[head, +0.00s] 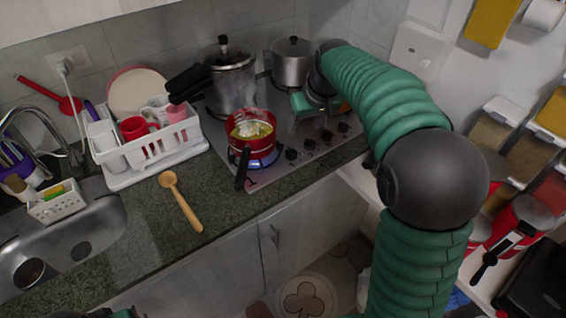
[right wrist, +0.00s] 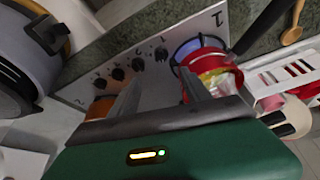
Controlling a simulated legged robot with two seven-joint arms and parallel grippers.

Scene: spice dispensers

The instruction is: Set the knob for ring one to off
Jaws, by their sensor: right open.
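The stove top (head: 270,176) carries a row of several dark knobs (head: 310,145) along its front right edge. A red pot (head: 240,132) with yellowish contents stands on a ring with a blue glow (right wrist: 188,47). My right gripper (right wrist: 160,76) is open and empty, its fingers pointing toward the panel with the knobs between them in the picture. In the head view it is above the right part of the stove, partly hidden.
A pressure cooker (head: 232,84) and a steel pot (head: 292,66) stand at the back of the stove. The red pot's dark handle (head: 243,168) points to the front. A dish rack (head: 150,150) and a wooden spoon (head: 181,203) lie to the left.

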